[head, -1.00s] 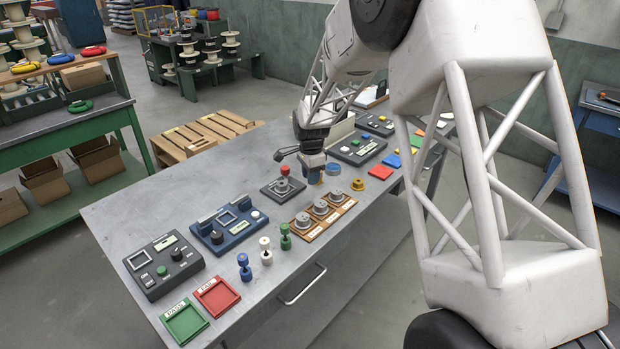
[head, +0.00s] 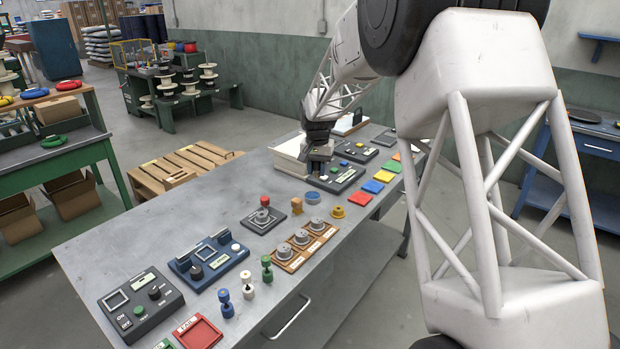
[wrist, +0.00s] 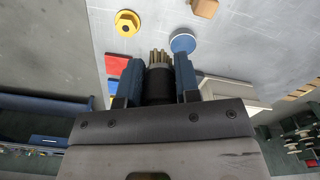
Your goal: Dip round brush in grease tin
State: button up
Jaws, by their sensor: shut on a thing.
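My gripper (head: 319,168) is over the far part of the bench, by a dark control panel. In the wrist view, its blue fingers (wrist: 159,84) are shut on a round brush (wrist: 160,57), with a dark collar and tan bristles pointing away from the palm. A round blue tin with a pale grey-blue top, apparently the grease tin (head: 314,197), stands on the bench nearer the head camera than my gripper. The tin also shows in the wrist view (wrist: 183,43), just beyond the bristles and to their right. The brush is hidden in the head view.
A tan wooden block (head: 297,205) and a yellow knobbed piece (head: 338,212) stand beside the tin. A dark panel (head: 336,179) lies below my gripper, with a pale bin (head: 291,155) behind. Coloured squares (head: 372,187) line the right edge. Open bench lies at left.

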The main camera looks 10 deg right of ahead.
jog(key=shift+w+d+r+n, duration=0.75)
jog(key=shift+d+r, duration=0.25)
jog(key=shift+d, duration=0.15)
jog(key=m, duration=1.2)
send_near(313, 195)
jog(key=shift+a, duration=0.1)
jog(key=shift+f, duration=0.15)
jog(key=shift+f, duration=2.8)
jog(key=shift+f, duration=0.65)
dwell(0.4)
jog(key=shift+r, duration=0.1)
jog(key=shift+r, duration=3.5)
